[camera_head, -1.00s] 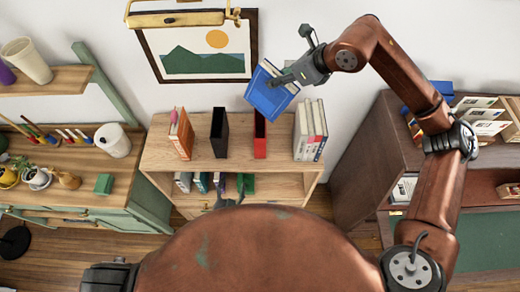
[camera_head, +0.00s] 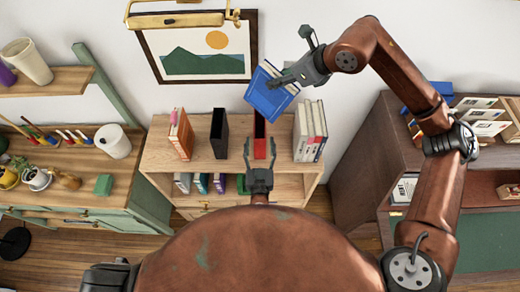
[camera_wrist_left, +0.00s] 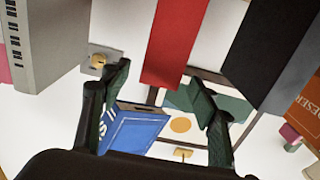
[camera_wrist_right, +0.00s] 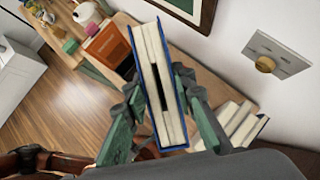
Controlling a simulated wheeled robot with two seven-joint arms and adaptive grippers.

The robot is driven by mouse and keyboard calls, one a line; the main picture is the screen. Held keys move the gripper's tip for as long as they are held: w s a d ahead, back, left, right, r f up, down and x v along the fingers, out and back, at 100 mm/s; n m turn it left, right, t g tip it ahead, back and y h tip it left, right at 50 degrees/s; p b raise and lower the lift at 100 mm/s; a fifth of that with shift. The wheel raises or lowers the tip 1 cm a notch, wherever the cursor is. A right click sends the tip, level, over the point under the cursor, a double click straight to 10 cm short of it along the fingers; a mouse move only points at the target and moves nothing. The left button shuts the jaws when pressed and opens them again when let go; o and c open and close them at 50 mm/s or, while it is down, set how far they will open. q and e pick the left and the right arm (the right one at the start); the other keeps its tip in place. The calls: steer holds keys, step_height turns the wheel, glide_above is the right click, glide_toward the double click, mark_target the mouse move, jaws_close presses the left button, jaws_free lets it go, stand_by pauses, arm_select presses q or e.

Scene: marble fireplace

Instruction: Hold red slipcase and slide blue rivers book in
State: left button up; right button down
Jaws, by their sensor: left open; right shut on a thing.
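The red slipcase (camera_head: 260,128) stands upright on top of the wooden bookcase, its dark opening facing up. It also shows in the left wrist view (camera_wrist_left: 178,40). My left gripper (camera_head: 260,150) is open in front of it, with one finger to each side of its front face in the head view; its fingers also show in the left wrist view (camera_wrist_left: 162,88). My right gripper (camera_head: 287,78) is shut on the blue book (camera_head: 268,98) and holds it tilted above and behind the slipcase. In the right wrist view the book (camera_wrist_right: 153,75) shows its pale page edges between the fingers (camera_wrist_right: 158,88).
A black slipcase (camera_head: 219,133) and an orange book (camera_head: 181,138) stand left of the red slipcase. Several pale books (camera_head: 309,132) stand to its right. A framed picture (camera_head: 205,60) hangs behind. Clear bookcase top lies between these things.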

mark_target(259, 82)
arm_select(q)
steer(key=w, duration=0.9)
steer(key=shift+w, duration=0.15)
arm_select(e)
steer(key=shift+r, duration=0.1)
arm_select(q)
steer(key=c, duration=1.4)
arm_select(e)
steer(key=shift+w+a, duration=0.1)
steer(key=shift+a, duration=0.2)
steer(key=a+f+m+h, duration=0.1)
steer(key=m, duration=0.1)
steer(key=w+a+f+m+h, duration=0.1)
steer(key=a+m+h, duration=0.1)
steer(key=w+a+f+m+h, duration=0.1)
steer(key=f+m, duration=0.1)
steer(key=shift+w+a+t, duration=0.15)
steer(key=shift+a+t, duration=0.15)
steer(key=m+h, duration=0.1)
steer(key=w+m+h, duration=0.1)
steer(key=m, duration=0.1)
steer(key=shift+w+a+f, duration=0.1)
steer(key=shift+a+f, duration=0.05)
steer(key=shift+f, duration=0.2)
arm_select(q)
steer(key=shift+o, duration=0.2)
arm_select(e)
steer(key=shift+w+m+g+h, duration=0.25)
steer(key=shift+m+g+h, duration=0.15)
steer(key=shift+m+g, duration=0.3)
